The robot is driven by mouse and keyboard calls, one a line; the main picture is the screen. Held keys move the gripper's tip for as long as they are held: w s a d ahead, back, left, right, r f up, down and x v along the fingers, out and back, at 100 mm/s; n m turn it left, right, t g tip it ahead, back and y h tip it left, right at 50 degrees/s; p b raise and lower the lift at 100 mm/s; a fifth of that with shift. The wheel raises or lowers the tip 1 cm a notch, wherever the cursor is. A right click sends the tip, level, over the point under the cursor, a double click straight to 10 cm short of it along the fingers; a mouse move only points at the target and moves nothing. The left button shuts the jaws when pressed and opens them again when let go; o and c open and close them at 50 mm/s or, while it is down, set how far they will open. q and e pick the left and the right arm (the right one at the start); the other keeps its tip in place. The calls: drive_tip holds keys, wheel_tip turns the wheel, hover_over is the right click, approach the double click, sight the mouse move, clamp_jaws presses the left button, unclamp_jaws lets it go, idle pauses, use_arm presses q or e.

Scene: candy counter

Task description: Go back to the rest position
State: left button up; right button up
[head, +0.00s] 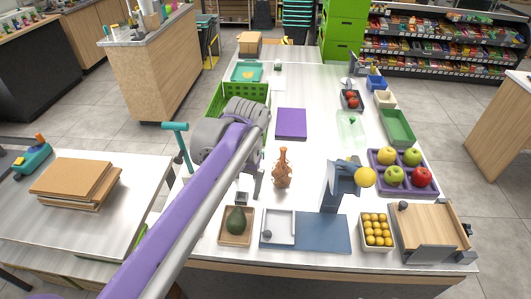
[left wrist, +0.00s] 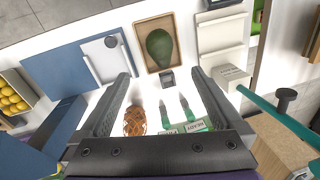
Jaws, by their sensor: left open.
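My left arm reaches in from the lower left over the white counter. Its gripper (head: 250,186) hangs above the counter, left of a brown patterned bottle (head: 282,170) and behind the avocado tray (head: 222,240). The brown bottle (left wrist: 135,121) and two small green-labelled items (left wrist: 186,112) show between the fingers, lower down.
A purple mat (head: 291,124) lies mid-counter. A green crate (head: 260,93) stands behind my gripper. A side table (head: 120,225) is left.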

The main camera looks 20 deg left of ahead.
use_arm(q)
drive_tip(key=shift+s, duration=0.1)
drive_tip(key=s+d+f+t, duration=0.2)
drive_tip(key=s+f+t, duration=0.1)
drive_tip(key=s+f, duration=0.3)
drive_tip(key=s+d+f+m+t+h, duration=0.1)
drive_tip(key=s+d+f+t, duration=0.1)
drive_tip(key=s+f, duration=0.3)
drive_tip(key=shift+s+d+f+t+h, duration=0.15)
drive_tip(key=shift+s+f+t+h, duration=0.2)
drive_tip(key=shift+s, duration=1.15)
